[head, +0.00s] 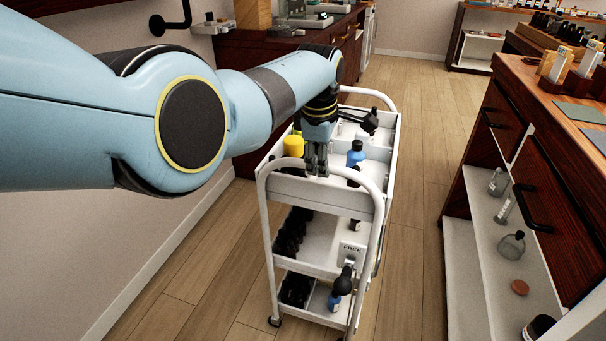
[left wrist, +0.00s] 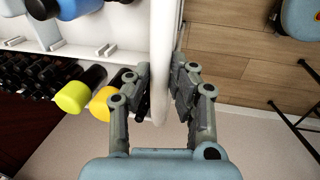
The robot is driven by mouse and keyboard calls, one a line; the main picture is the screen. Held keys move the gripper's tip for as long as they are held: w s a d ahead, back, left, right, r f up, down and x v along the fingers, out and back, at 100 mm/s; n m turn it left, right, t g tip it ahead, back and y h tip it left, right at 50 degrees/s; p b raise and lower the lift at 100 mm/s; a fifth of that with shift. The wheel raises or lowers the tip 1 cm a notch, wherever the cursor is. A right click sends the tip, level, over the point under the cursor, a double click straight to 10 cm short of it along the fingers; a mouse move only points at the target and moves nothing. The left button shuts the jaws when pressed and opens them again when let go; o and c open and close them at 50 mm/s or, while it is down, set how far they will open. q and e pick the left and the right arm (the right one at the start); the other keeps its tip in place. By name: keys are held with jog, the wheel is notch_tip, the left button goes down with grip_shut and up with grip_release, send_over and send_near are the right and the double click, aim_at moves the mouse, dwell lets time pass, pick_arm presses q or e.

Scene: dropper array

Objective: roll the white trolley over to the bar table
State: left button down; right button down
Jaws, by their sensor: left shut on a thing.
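The white trolley (head: 320,192) stands upright on the wood floor in the middle of the head view, with three tiers and a tubular handle at each end. My left gripper (head: 316,168) is shut on its near handle, reaching down from above. In the left wrist view the white handle bar (left wrist: 160,65) runs between the two fingers of the left gripper (left wrist: 160,88). The arm hides part of the trolley's top left. My right gripper is not in view. A wooden counter (head: 547,140) stands at the right; I cannot tell whether it is the bar table.
The trolley carries a blue bottle (head: 355,153), a yellow-capped item (head: 294,145) and several dark bottles. A dark wooden cabinet (head: 250,70) is behind it on the left. Open floor (head: 425,150) lies between trolley and right counter, and beyond. A wall is close on the left.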

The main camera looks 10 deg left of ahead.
aim_at(334, 166)
pick_arm(q)
jog(key=shift+s+d+b, duration=0.15)
jog(key=shift+d+b, duration=0.4)
jog(key=shift+d, duration=0.95)
jog(key=c, duration=1.2)
grip_release()
jog(key=shift+o, duration=0.2)
jog(key=shift+r, duration=0.15)
notch_tip(334, 166, up, 11)
jog(key=s, duration=0.2)
jog(key=shift+r, duration=0.2)
jog(key=shift+s+a, duration=0.1)
